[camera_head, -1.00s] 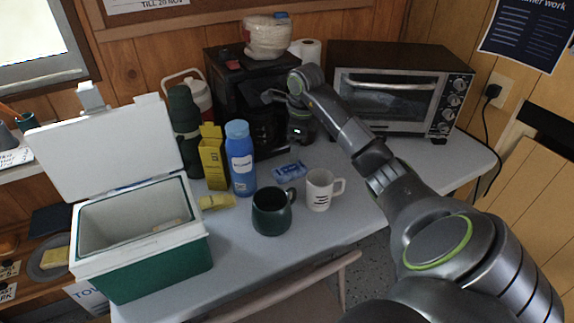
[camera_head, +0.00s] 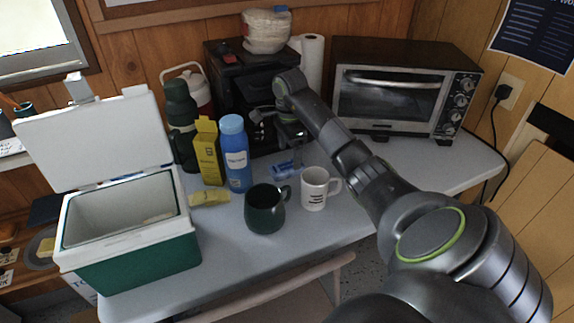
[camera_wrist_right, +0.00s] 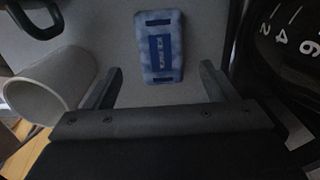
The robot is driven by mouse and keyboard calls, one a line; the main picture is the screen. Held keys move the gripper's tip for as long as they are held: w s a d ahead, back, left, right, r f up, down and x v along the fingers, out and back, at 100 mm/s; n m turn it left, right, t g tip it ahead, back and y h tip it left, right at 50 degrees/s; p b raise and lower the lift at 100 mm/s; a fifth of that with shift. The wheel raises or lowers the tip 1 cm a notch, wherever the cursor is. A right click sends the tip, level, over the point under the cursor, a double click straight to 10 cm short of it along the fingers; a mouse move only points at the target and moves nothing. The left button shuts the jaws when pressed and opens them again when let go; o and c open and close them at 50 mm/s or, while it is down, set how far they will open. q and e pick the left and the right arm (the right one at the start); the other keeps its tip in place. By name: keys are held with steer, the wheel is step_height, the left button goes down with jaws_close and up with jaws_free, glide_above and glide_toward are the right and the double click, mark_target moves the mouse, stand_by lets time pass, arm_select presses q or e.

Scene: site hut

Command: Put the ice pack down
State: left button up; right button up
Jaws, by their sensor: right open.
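The ice pack (camera_head: 285,170) is a small blue slab lying flat on the table, behind the white mug and the dark green mug. In the right wrist view the ice pack (camera_wrist_right: 158,46) shows whole, with a dark blue label and mottled blue ends. My right gripper (camera_wrist_right: 160,74) is open and empty, its two fingers apart with the ice pack lying ahead between their lines. In the head view my right gripper hangs over the ice pack and partly covers it. My left gripper is not in view.
The white mug (camera_head: 314,190) and green mug (camera_head: 264,212) stand close in front. A blue bottle (camera_head: 236,160) and yellow carton (camera_head: 208,158) stand to the left. An open green cooler (camera_head: 140,258) is at the front left. The toaster oven (camera_head: 400,88) and a coffee machine stand behind.

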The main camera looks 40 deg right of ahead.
mark_target(289, 165)
step_height(289, 165, down, 3)
steer(key=b, duration=0.2)
steer(key=shift+w+a+b, duration=0.1)
steer(key=shift+b, duration=0.2)
steer(key=shift+f, duration=0.9)
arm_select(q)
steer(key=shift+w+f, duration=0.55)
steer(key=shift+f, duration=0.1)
arm_select(e)
steer(key=shift+c, duration=0.2)
steer(key=c, duration=1.2)
steer(key=shift+r, duration=0.1)
